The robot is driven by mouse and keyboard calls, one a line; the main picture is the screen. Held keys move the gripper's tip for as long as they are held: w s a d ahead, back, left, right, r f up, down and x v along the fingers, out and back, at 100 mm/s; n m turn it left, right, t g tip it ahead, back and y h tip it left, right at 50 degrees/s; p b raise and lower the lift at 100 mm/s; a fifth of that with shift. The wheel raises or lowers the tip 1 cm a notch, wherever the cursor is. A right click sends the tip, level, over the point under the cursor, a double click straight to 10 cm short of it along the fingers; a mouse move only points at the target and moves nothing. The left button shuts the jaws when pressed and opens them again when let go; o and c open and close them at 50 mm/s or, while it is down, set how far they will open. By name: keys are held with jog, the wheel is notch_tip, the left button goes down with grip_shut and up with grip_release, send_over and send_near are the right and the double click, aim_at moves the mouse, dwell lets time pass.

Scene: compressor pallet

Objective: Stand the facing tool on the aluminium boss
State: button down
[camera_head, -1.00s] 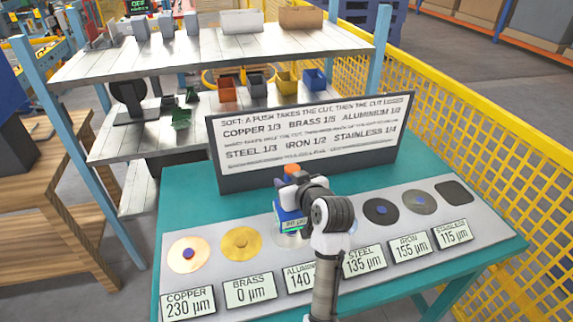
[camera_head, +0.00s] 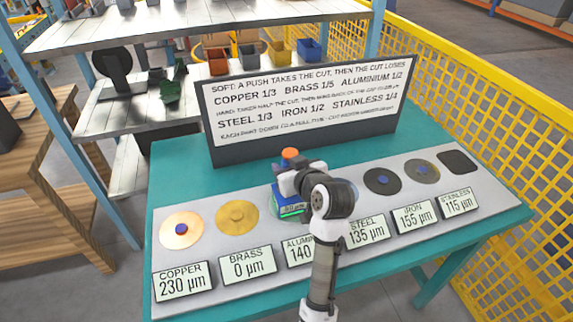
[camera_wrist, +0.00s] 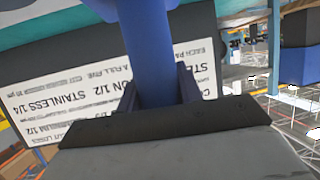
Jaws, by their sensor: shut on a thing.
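The facing tool (camera_head: 290,203) has a blue body, a lit green display and an orange top. It stands roughly upright at the aluminium place, between the brass disc and my arm. My gripper (camera_head: 287,182) is shut on it; in the wrist view a blue shaft of the tool (camera_wrist: 150,50) is between the dark fingers (camera_wrist: 157,88). The aluminium boss is hidden behind the tool and arm, so I cannot tell whether the tool touches it. The aluminium label (camera_head: 299,251), partly covered by my arm, shows 140.
The copper disc (camera_head: 180,230) and brass disc (camera_head: 237,217) lie left. A dark disc (camera_head: 382,181), a grey disc (camera_head: 422,171) and a dark square (camera_head: 460,162) lie right. A sign (camera_head: 308,110) stands behind on the teal table (camera_head: 175,180). A yellow fence (camera_head: 480,130) borders the right.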

jog(key=c, duration=1.3)
grip_release()
jog(key=shift+f, duration=0.2)
jog(key=shift+c, duration=0.2)
jog(key=o, duration=0.4)
jog(key=shift+r, duration=0.1)
jog(key=shift+r, duration=0.15)
jog(key=b+v, duration=0.2)
jog(key=v, duration=1)
